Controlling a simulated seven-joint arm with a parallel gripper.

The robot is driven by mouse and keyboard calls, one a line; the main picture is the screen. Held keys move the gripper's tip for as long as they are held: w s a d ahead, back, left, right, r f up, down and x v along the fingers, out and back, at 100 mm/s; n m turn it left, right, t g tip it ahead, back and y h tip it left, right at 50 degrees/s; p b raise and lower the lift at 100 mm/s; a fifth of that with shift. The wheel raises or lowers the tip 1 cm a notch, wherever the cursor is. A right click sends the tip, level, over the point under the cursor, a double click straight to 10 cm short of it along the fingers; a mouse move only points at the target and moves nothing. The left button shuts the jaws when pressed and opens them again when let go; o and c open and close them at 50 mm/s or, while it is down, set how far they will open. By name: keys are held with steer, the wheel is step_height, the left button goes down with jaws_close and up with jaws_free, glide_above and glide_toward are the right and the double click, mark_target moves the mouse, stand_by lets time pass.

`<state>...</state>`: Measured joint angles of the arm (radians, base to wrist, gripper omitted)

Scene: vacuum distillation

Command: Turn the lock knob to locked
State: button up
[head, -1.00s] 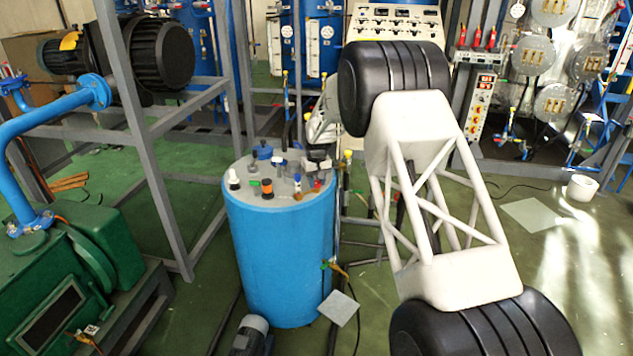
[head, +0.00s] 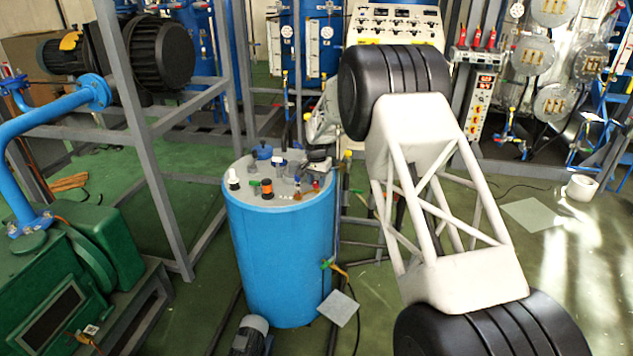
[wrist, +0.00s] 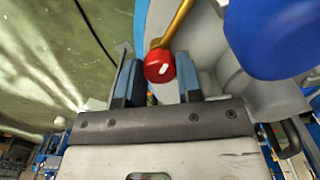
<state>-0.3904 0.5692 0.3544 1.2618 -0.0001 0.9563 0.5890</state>
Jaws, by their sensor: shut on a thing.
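A red knob (wrist: 158,67) with a white mark sits on a brass-coloured stem (wrist: 180,22) in the wrist view. The two blue-grey fingers of my gripper (wrist: 157,82) stand on either side of the knob, shut on it. In the head view my gripper (head: 319,160) is over the right rim of the blue tank (head: 280,255). It is small there and partly hidden by my arm. I cannot read any locked marking.
The tank's grey top carries several fittings, among them an orange and black one (head: 267,188) and a blue cap (head: 263,152). In the wrist view a large blue rounded part (wrist: 270,35) is close on the right. A grey frame (head: 150,150) stands left of the tank.

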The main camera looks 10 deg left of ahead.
mark_target(317, 182)
stand_by(0.4)
steer(key=o, duration=0.9)
steer(key=shift+r, duration=3.95)
